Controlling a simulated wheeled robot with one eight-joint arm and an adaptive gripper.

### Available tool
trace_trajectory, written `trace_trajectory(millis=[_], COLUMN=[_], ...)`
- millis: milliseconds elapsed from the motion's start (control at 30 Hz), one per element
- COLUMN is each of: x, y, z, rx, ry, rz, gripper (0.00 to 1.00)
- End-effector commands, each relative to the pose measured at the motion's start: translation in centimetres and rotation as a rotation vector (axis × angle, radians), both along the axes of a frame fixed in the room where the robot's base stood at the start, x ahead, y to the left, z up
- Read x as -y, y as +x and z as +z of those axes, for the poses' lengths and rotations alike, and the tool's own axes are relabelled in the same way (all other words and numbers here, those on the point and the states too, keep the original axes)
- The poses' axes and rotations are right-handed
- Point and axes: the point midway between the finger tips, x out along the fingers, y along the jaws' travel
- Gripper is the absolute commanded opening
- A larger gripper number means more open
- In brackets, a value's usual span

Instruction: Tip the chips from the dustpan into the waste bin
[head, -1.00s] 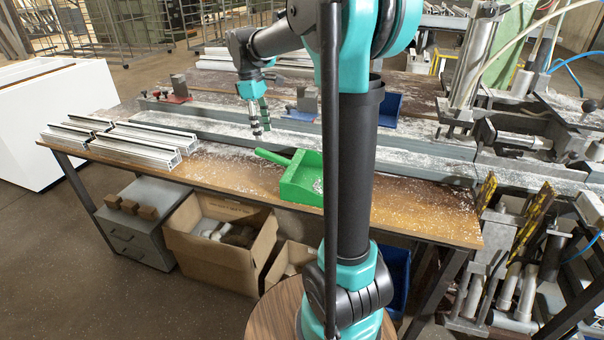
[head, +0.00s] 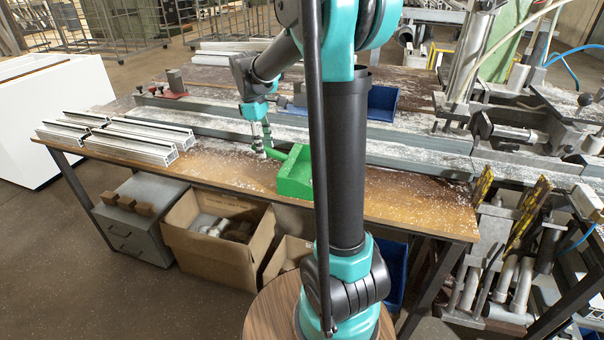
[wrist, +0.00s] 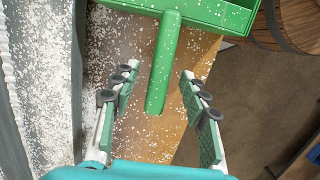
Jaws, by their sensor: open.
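The green dustpan (head: 294,177) lies on the bench in the head view, its right side hidden behind my arm. Its handle (wrist: 163,65) points between the two fingers of my gripper (wrist: 159,74) in the wrist view. My gripper (head: 265,148) is open, with a finger on each side of the handle and visible gaps to both. The pan's body (wrist: 195,14) is cut off at the top of the wrist view; a few pale specks show in it. I cannot tell which container is the waste bin; a blue bin (head: 396,272) stands partly hidden under the bench.
White chips are scattered over the wooden bench (head: 420,205) and the long metal rail (head: 215,125). Aluminium profiles (head: 135,147) lie at the bench's left. Cardboard boxes (head: 215,240) and a grey drawer unit (head: 140,228) stand below. Clamp machinery (head: 510,135) is at right.

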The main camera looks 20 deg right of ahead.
Motion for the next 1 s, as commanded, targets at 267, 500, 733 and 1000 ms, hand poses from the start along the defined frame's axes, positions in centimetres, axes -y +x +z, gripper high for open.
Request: trace_trajectory(millis=[267, 500, 733, 1000], x=[0.17, 0.16, 0.16, 0.16], y=[-0.07, -0.08, -0.08, -0.08], z=[-1.19, -1.2, -1.19, -1.18], rx=[0.0, 0.0, 0.0, 0.0], ry=[0.0, 0.0, 0.0, 0.0], rz=[0.0, 0.0, 0.0, -0.001], gripper=[0.45, 0.45, 0.19, 0.0])
